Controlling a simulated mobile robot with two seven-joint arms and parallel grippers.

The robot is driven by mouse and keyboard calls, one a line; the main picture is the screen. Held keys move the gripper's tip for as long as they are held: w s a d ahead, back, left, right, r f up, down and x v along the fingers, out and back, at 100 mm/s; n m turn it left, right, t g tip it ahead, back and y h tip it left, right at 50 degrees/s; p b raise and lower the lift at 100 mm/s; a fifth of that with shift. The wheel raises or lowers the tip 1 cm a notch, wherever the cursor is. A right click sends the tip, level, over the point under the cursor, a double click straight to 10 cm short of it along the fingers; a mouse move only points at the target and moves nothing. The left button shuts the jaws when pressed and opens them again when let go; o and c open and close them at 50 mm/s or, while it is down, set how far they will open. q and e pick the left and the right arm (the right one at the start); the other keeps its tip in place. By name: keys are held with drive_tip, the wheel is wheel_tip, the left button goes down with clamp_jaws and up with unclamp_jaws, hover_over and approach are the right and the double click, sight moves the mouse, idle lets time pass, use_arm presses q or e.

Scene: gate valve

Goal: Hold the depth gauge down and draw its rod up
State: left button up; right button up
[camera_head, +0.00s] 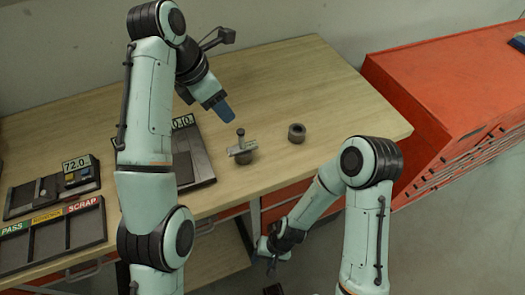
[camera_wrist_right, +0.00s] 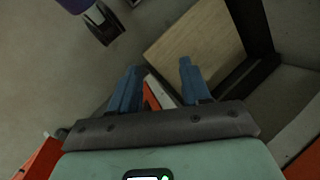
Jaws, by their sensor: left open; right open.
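The depth gauge (camera_head: 241,147) stands upright on the wooden table, with a flat pale crosspiece and a thin rod with a dark knob rising from it. It seems to rest on a dark round part (camera_head: 246,157). My left gripper (camera_head: 226,112) is just above and to the left of the gauge, apart from it, with blue fingers pointing down toward it. My right gripper (camera_head: 271,264) is low in front of the table, away from the gauge. Its two blue fingers are spread and empty in the right wrist view (camera_wrist_right: 160,82). The gauge is not in the right wrist view.
A dark ring-shaped part (camera_head: 297,133) stands right of the gauge. A dark stand with a number display (camera_head: 196,155) is to the left, partly behind my left arm. A sorting tray (camera_head: 68,232) and a 72.0 display unit (camera_head: 78,172) lie further left. A red cabinet (camera_head: 440,85) stands right.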

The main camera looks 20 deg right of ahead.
drive_tip(key=w+a+r+t+y, duration=0.1)
drive_tip(key=a+r, duration=0.2)
drive_tip(key=r, duration=0.5)
drive_tip(key=a+r+n+t+y, duration=0.1)
drive_tip(key=a+r, duration=0.2)
drive_tip(key=r, duration=0.4)
drive_tip(key=w+a+r+t+y, duration=0.1)
drive_tip(key=a+r+y, duration=0.15)
drive_tip(key=r, duration=0.55)
drive_tip(key=n+t+h, duration=0.6)
drive_tip(key=n+t, duration=0.1)
drive_tip(key=t, duration=0.4)
approach(243, 142)
drive_tip(key=x, duration=1.3)
